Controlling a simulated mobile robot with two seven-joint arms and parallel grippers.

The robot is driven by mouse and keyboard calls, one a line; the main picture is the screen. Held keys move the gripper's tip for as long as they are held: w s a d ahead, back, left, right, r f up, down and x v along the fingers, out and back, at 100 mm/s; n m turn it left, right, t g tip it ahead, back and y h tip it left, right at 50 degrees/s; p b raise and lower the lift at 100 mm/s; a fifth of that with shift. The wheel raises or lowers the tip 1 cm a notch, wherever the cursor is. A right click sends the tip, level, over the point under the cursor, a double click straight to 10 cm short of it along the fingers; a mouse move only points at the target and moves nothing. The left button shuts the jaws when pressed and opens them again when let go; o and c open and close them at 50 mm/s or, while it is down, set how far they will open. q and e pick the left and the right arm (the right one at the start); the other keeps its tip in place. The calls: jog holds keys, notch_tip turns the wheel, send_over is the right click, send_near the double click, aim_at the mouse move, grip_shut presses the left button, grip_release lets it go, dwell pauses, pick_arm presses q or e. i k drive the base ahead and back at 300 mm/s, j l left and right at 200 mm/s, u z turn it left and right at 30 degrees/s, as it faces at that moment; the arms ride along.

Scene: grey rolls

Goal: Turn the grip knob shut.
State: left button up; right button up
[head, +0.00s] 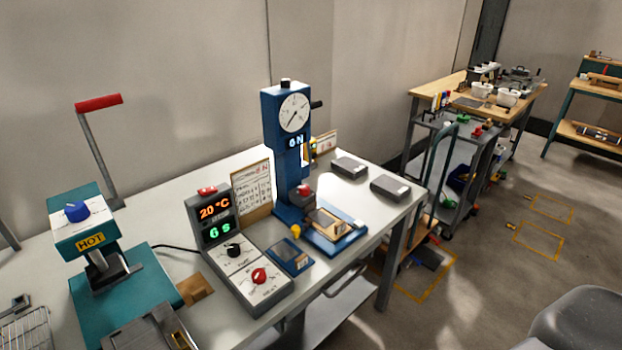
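A yellow knob (295,231) is beside the base. No label shows which one is the grip knob, and I cannot tell whether any is open or shut. Neither of my grippers is in view.
A grey control box (243,262) with black and red knobs, and a teal press (88,235) marked HOT with a red-handled lever, stand left of the stand. Two dark grey blocks (349,167) lie at the bench's right end. A cart (452,165) stands beyond; floor at right is mostly clear.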

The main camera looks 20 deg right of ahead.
aim_at(305, 189)
jog(key=i+l+u, duration=0.4)
jog(key=l, duration=2.25)
jog(key=k+l+u, duration=0.1)
jog(key=l+u, duration=0.35)
jog(key=l, duration=2.15)
